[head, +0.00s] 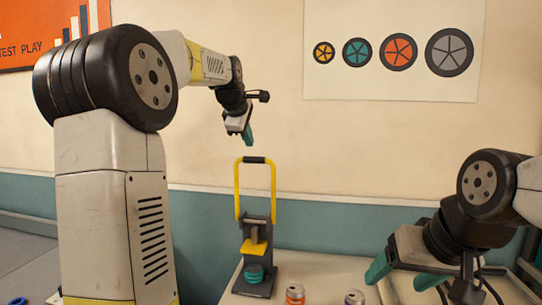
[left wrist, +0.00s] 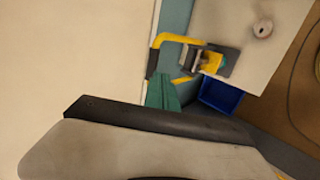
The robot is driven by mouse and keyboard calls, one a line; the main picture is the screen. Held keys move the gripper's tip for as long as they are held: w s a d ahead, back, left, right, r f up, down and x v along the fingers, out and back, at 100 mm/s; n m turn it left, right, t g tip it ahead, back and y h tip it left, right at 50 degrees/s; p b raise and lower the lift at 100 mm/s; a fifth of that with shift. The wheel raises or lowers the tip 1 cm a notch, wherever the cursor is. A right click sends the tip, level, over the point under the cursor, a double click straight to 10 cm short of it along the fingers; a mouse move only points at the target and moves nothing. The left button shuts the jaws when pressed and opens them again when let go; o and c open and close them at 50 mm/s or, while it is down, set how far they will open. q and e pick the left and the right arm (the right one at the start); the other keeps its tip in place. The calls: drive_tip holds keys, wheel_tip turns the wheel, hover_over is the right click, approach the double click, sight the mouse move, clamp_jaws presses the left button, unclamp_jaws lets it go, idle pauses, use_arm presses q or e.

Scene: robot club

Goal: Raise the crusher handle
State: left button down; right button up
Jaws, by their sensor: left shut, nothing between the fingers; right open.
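The can crusher (head: 257,271) stands on the table, with a dark frame, a yellow press block and a teal piece under it. Its yellow handle (head: 238,190) is a tall loop pointing up, with a black grip at the top. My left gripper (head: 248,139) is shut and empty, just above and slightly left of the black grip, with a small gap in the head view. The left wrist view shows the handle (left wrist: 183,39) beyond my teal fingertips (left wrist: 162,92). My right gripper (head: 395,274) is open and empty, low at the right over the table.
Two cans, an orange one (head: 295,294) and a grey one (head: 354,298), stand at the table's front, right of the crusher. A blue bin (left wrist: 221,95) shows beside the table in the left wrist view. The wall is behind the crusher.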

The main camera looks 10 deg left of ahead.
use_arm(q)
drive_tip(key=s+a, duration=0.1)
drive_tip(key=s, duration=0.1)
approach(254, 158)
drive_tip(key=shift+n, duration=0.3)
drive_tip(key=x, duration=0.7)
drive_tip(key=shift+s+f, duration=0.15)
drive_tip(key=shift+f, duration=0.15)
drive_tip(key=shift+w+d+f, duration=0.1)
drive_tip(key=shift+w+f, duration=0.15)
drive_tip(key=shift+w, duration=0.3)
drive_tip(key=shift+w, duration=0.1)
